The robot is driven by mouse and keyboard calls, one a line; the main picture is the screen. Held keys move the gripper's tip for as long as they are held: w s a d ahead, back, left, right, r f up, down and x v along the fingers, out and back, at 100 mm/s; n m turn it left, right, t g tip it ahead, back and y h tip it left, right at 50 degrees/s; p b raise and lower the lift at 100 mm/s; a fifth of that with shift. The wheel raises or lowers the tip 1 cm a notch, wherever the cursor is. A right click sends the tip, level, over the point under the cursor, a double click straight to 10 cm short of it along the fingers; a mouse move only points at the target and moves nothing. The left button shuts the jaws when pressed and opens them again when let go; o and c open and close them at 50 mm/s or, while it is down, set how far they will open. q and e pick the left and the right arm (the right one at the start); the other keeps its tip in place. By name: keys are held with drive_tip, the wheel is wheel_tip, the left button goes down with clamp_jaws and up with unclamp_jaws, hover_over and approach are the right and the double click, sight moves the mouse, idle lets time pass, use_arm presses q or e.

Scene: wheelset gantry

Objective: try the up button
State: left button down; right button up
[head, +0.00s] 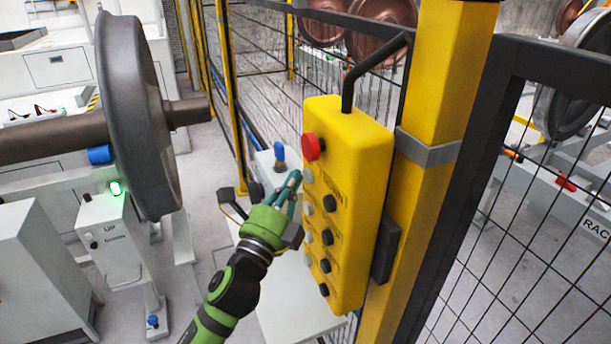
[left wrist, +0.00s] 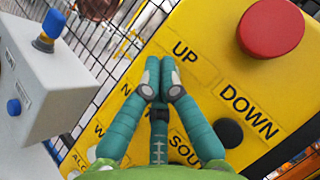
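The yellow control pendant (head: 345,205) hangs beside a yellow post, with a red mushroom button (head: 312,147) near its top. Pale and black buttons run down its face. My left gripper (head: 294,181) is at the upper part of this face, fingers together and empty. In the left wrist view the fingertips (left wrist: 159,80) are just below the label "UP" (left wrist: 184,50). They cover the spot under that label, so the up button is hidden there; I cannot tell whether they touch it. A black button (left wrist: 229,133) sits by the label "DOWN" (left wrist: 250,108). My right gripper is not in view.
The yellow post (head: 440,90) and black mesh fence (head: 525,200) stand right of the pendant. A grey box with a blue knob (head: 279,152) is behind my gripper. A large wheelset (head: 135,110) is at left, with a lit green lamp (head: 116,188) below it.

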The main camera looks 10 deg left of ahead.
use_arm(q)
drive_tip(key=shift+w+d, duration=0.2)
drive_tip(key=shift+d, duration=0.15)
idle(1.5)
drive_tip(key=shift+s+a, duration=0.1)
drive_tip(key=shift+a, duration=0.05)
drive_tip(key=shift+s+a, duration=0.4)
drive_tip(key=shift+a, duration=0.1)
drive_tip(key=s+a, duration=0.1)
drive_tip(key=a, duration=0.1)
drive_tip(key=s+a+p, duration=0.1)
drive_tip(key=a, duration=0.1)
drive_tip(key=shift+s+a, duration=0.1)
drive_tip(key=shift+s, duration=0.25)
idle(0.3)
